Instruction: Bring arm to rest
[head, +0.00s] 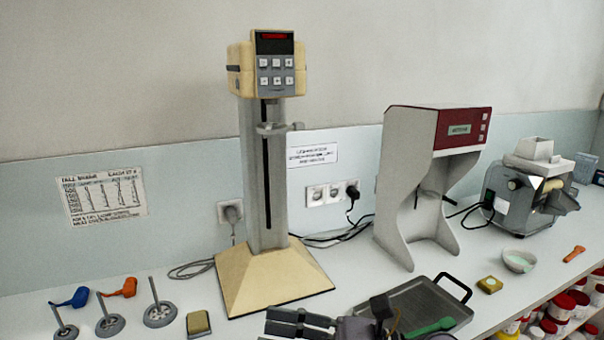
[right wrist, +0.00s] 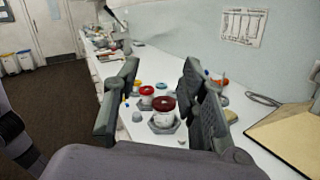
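My right gripper (head: 275,322) is at the bottom edge of the head view, pointing left over the front of the bench, left of the grey tray. In the right wrist view the gripper (right wrist: 161,78) has its two dark fingers apart with nothing held between them. Beyond the fingers, a jar with a dark red lid (right wrist: 163,108) stands on a hexagonal base on the bench, apart from the gripper. My left gripper is not in view.
A cream mixer stand (head: 270,285) stands behind my right gripper. The grey tray (head: 455,308) holds a green scoop (head: 432,327). A small sponge-like block (head: 198,322) and stirrers with round grey discs (head: 160,314) are to the left. A red-and-white machine (head: 405,180) stands behind the tray.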

